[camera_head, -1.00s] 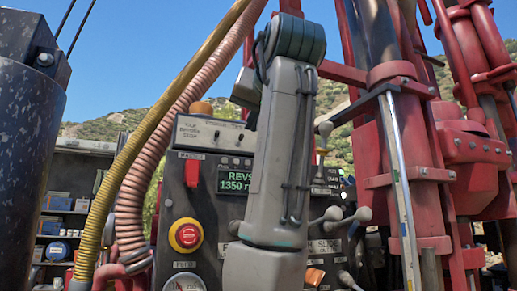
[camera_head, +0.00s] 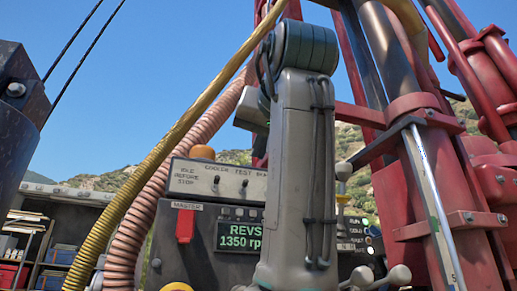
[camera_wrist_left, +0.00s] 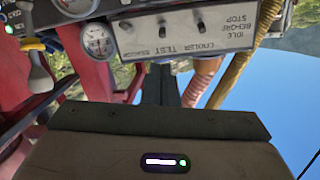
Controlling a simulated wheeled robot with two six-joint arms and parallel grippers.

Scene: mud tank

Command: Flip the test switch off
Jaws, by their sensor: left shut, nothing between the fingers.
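In the left wrist view the panel is upside down, and the test switch (camera_wrist_left: 165,29) sits between the cooler switch (camera_wrist_left: 201,26) and the beacon switch (camera_wrist_left: 126,27). I cannot tell which way its lever points. My left gripper's dark fingers (camera_wrist_left: 163,72) are shut and empty, just short of the panel in the picture. In the head view my left arm hides the fingers. My right gripper is out of view.
A red master switch cover (camera_head: 185,226) and a green revs display (camera_head: 240,236) sit below the panel. A yellow hose (camera_head: 150,155) and a pink ribbed hose (camera_head: 135,225) run up on the left. Ball-topped levers (camera_head: 362,277) and red rig structure (camera_head: 405,160) stand on the right.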

